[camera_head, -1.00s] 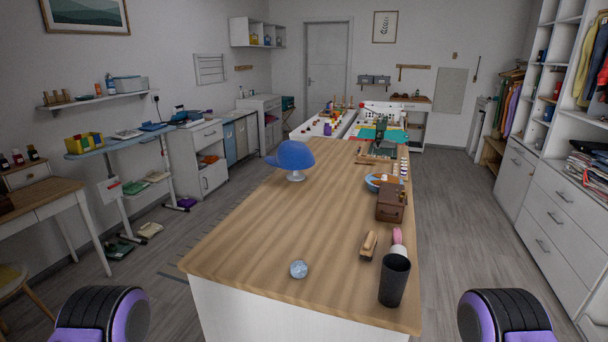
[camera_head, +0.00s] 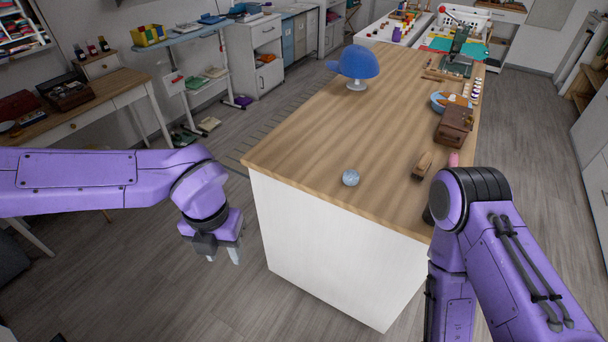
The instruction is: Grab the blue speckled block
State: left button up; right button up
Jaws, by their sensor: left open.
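A small, pale blue speckled block (camera_head: 350,177), rounded in outline, sits on the wooden tabletop (camera_head: 330,130) near its front edge. My left gripper (camera_head: 223,257) hangs to the left of the table, pointing down, open and empty. It is left of and apart from the block. My right arm comes in at the right and covers the table's front right corner. Its gripper is out of sight.
A wooden brush (camera_head: 422,165) lies right of the block, with a pink object (camera_head: 453,159) beside it. A brown box (camera_head: 453,125) and a blue cap on a stand (camera_head: 356,65) are farther back. The tabletop around the block is clear.

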aim_at(351, 177)
jog(key=u, duration=1.2)
jog(key=i, duration=1.6)
jog(key=z, duration=3.45)
jog(key=i, duration=0.5)
jog(key=z, duration=0.05)
